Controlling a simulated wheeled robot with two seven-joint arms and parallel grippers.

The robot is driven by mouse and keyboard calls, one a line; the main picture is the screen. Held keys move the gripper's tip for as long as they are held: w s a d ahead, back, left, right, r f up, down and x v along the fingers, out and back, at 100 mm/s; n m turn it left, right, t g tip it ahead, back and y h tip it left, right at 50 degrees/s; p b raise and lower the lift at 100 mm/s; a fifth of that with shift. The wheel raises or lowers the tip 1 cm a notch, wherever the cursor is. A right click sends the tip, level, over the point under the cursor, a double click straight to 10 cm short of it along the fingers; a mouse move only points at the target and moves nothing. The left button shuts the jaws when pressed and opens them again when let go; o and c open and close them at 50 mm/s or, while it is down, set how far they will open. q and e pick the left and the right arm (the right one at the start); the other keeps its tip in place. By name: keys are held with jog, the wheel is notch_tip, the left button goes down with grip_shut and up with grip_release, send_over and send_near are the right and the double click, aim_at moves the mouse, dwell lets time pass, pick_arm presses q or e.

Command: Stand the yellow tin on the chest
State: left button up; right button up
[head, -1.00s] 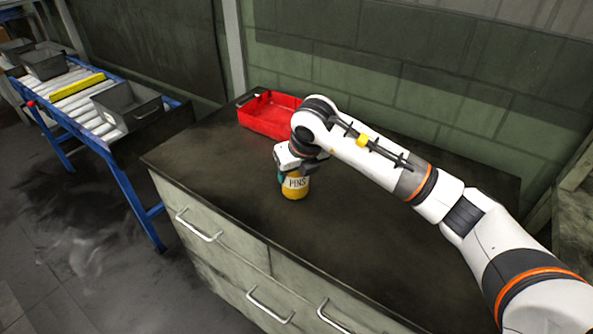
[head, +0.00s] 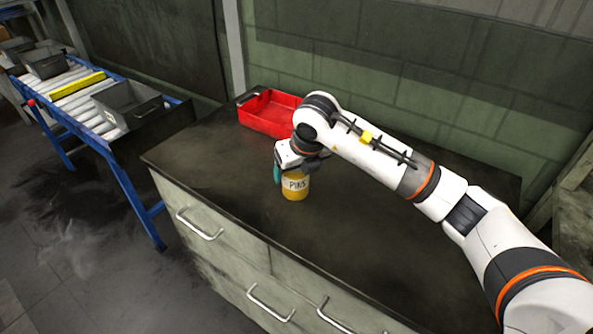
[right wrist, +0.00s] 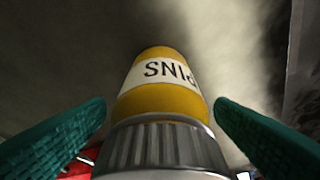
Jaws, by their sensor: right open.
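My right gripper (head: 284,171) is at the tin from above and behind. In the right wrist view the tin (right wrist: 165,97) and its grey ridged lid lie between the two teal fingers (right wrist: 160,135), with a gap on each side. The gripper is open and not holding the tin. In the head view, the gripper hides the tin's upper part. My left gripper is not in view.
A red tray (head: 268,113) sits at the back left of the chest top. A blue-framed roller conveyor (head: 90,105) with grey bins (head: 128,104) stands to the left. The chest top in front of my right arm is clear. A green wall rises behind.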

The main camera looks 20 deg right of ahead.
jog(key=v, duration=1)
jog(key=shift+s+r, duration=0.2)
jog(key=shift+r, duration=0.1)
